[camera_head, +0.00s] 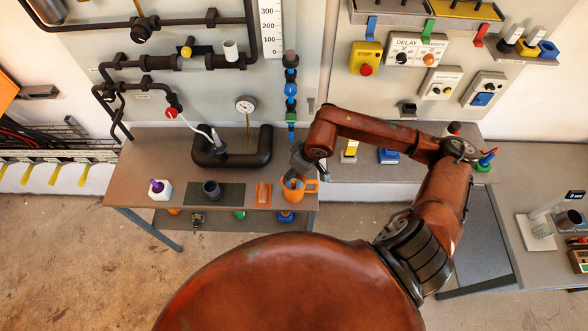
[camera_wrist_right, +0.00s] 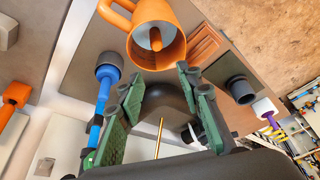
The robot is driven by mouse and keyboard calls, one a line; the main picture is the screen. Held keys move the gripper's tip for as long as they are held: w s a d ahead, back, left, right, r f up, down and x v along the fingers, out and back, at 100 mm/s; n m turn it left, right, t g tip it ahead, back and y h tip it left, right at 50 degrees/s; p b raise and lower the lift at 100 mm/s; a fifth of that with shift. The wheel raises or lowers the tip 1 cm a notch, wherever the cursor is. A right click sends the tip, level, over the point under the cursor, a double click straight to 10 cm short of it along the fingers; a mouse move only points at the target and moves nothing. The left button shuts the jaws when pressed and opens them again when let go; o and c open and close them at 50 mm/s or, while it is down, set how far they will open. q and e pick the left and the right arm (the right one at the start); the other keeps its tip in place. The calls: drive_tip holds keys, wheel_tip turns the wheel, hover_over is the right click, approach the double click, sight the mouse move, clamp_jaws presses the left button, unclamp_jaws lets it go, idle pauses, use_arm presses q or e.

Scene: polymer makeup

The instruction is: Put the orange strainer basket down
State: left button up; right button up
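An orange cup-shaped vessel (camera_head: 293,195) with a side handle stands near the right end of the small grey table. In the right wrist view the orange vessel (camera_wrist_right: 172,57) shows its open mouth with an orange post inside. I cannot tell whether this vessel or a part inside it is the strainer basket. My right gripper (camera_head: 298,168) is just above the vessel. In the wrist view the green-padded fingers of my right gripper (camera_wrist_right: 156,88) are spread apart with nothing held between them; the vessel lies beyond the fingertips. My left gripper is not in view.
An orange ribbed block (camera_head: 263,195) sits left of the vessel. Farther left are a dark cup (camera_head: 211,190) on a dark mat and a white block (camera_head: 160,190) with a purple top. A blue valve pipe (camera_head: 291,90) and a thick black pipe loop (camera_head: 232,160) stand behind.

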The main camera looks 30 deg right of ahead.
wheel_tip(320, 180, up, 7)
drive_tip(key=p, duration=0.1)
idle(0.4)
